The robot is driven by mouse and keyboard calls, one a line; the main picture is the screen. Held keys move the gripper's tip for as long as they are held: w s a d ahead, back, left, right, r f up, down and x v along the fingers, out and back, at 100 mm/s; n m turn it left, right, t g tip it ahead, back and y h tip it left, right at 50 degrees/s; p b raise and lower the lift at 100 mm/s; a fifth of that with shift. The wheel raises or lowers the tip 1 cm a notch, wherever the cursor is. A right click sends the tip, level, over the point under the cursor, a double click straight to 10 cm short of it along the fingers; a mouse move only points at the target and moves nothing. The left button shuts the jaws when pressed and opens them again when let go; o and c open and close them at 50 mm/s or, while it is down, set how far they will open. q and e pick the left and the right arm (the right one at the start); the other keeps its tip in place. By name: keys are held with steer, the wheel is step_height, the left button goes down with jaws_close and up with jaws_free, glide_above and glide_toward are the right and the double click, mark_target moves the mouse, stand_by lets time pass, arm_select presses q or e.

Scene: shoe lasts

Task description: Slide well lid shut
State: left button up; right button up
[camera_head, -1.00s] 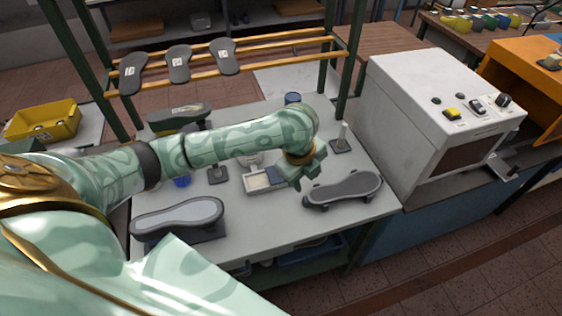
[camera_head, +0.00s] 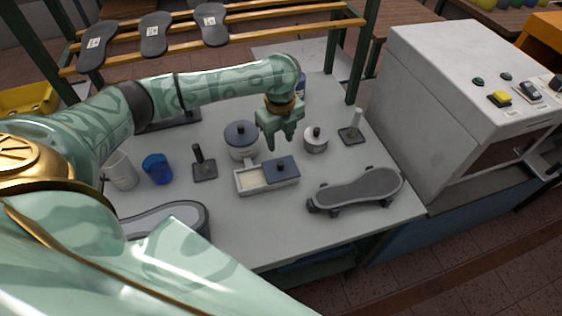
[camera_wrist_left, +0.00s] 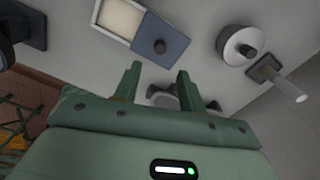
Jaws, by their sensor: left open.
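The well (camera_head: 247,190) is a small pale rectangular box on the bench with a cream-coloured filling. Its dark blue-grey lid (camera_head: 289,176), with a black knob, covers the right part, and the left part is open. In the left wrist view the lid (camera_wrist_left: 170,48) lies ahead of the fingertips and the cream opening (camera_wrist_left: 120,17) is to its left. My left gripper (camera_head: 279,146) points down just behind and above the lid, apart from the knob. Its two fingers (camera_wrist_left: 158,73) are spread and empty. My right gripper is not in view.
A lidded grey pot (camera_head: 241,148) and a smaller white pot (camera_head: 316,146) stand behind the well. A dark stand (camera_head: 203,170) and a blue cup (camera_head: 157,169) are left. Bare bench lies in front.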

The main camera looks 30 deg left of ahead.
mark_target(279, 163)
arm_select(q)
step_height(279, 163, down, 9)
steer(key=shift+r+b, duration=0.1)
steer(key=shift+b, duration=1.15)
steer(key=shift+f, duration=0.35)
jaws_close()
steer(key=shift+s+a, duration=0.15)
steer(key=shift+s, duration=0.05)
steer(key=s+a+p, duration=0.2)
steer(key=s+p, duration=0.1)
steer(key=s+a+p, duration=0.3)
steer(key=shift+s+a+r, duration=0.1)
steer(key=shift+a+r, duration=0.05)
steer(key=shift+r, duration=0.05)
steer(key=shift+f, duration=0.2)
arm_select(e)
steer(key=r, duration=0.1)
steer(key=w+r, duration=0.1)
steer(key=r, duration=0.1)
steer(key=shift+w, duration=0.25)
